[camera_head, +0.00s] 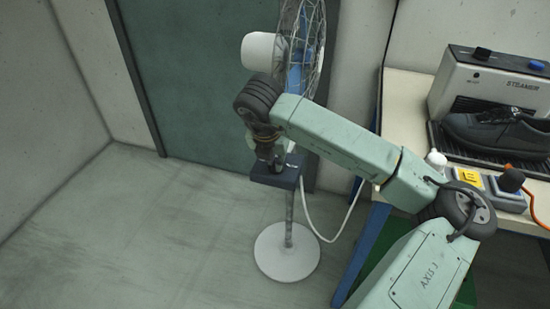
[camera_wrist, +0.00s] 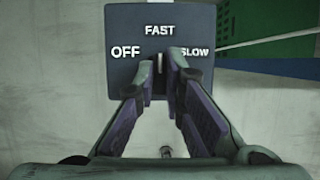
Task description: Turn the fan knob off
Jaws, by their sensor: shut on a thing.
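The fan (camera_head: 262,50) stands upright by the teal door in the head view, with a dark control box (camera_head: 287,177) on its pole. In the wrist view the box face (camera_wrist: 118,20) reads FAST at the top, OFF at the left and SLOW at the right. My gripper (camera_head: 268,158) is over the box. In the wrist view my gripper (camera_wrist: 165,64) has its fingers close together at the middle of the face, between OFF and SLOW. It is shut on the fan knob, which the fingers mostly hide.
A workbench (camera_head: 402,100) at the right holds a steamer (camera_head: 485,80), a black shoe (camera_head: 495,135) and a row of buttons. A white cable (camera_head: 330,238) runs from the fan towards the bench. The floor (camera_head: 130,240) at the left is clear.

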